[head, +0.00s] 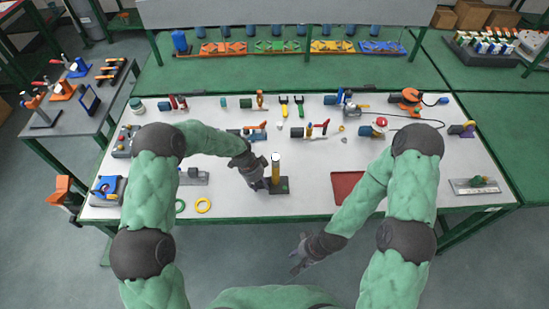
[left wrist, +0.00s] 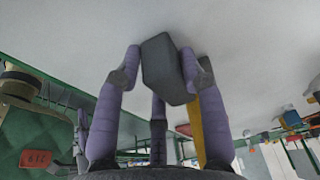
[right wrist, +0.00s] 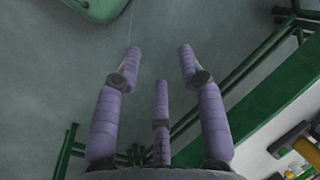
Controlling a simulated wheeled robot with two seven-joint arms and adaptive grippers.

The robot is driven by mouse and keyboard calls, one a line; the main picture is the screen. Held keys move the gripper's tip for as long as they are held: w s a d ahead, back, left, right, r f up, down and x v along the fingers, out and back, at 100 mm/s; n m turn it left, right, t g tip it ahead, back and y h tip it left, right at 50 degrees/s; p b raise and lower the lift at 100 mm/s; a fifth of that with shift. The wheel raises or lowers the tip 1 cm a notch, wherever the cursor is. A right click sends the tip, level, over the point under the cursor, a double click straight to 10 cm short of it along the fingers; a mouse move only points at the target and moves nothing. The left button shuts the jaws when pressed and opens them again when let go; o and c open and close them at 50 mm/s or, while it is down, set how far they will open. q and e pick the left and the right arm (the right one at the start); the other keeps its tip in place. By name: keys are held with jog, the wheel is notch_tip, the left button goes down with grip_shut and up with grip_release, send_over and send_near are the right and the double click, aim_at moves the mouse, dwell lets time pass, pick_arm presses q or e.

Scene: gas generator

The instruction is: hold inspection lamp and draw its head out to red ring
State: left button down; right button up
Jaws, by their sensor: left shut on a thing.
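The inspection lamp stands near the front middle of the white table, with an upright yellow stem (head: 276,176), a pale head (head: 275,157) on top and a dark base (head: 284,187). My left gripper (head: 264,183) is at the lamp's left side. In the left wrist view its fingers are shut on a dark grey block (left wrist: 168,70), which looks like the lamp's base; the yellow stem (left wrist: 196,128) shows partly behind the right finger. I cannot make out a red ring. My right gripper (head: 294,263) is open and empty, in front of the table edge; its spread fingers also show in the right wrist view (right wrist: 160,65).
A green ring (head: 180,205) and a yellow ring (head: 203,205) lie left of the lamp. A red mat (head: 345,187) lies to the right. Several tools stand along the table's back, including an orange tool (head: 409,100). The table (head: 310,200) is bare between lamp and mat.

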aim_at(276, 157)
jog(key=shift+o, duration=1.3)
jog(key=w+d+r+m+g, duration=0.1)
jog(key=w+r+m, duration=0.1)
jog(key=w+r, duration=0.2)
jog(key=w+d+r+m+g+h, duration=0.1)
jog(key=w+r+m, duration=0.2)
jog(key=w, duration=0.4)
jog(key=w+d+r+m+g, duration=0.1)
jog(key=w+r+m, duration=0.1)
jog(key=w+r, duration=0.3)
jog(key=shift+w+r+g+h, duration=0.3)
jog(key=shift+w+g, duration=0.1)
jog(key=w+a+r+m+t, duration=0.1)
jog(key=w+a+r+m, duration=0.1)
jog(key=w+a+r, duration=0.1)
jog(key=w+a+r+m+t+h, duration=0.1)
jog(key=w+a+r+m, duration=0.2)
jog(key=r, duration=0.5)
jog(key=w+a+r+m+t+h, duration=0.1)
jog(key=w+a+r+m, duration=0.2)
jog(key=w+a+r, duration=0.1)
jog(key=shift+w+a+r, duration=0.15)
jog(key=shift+w+r, duration=0.75)
jog(key=shift+m, duration=0.3)
jog(key=shift+f, duration=4.4)
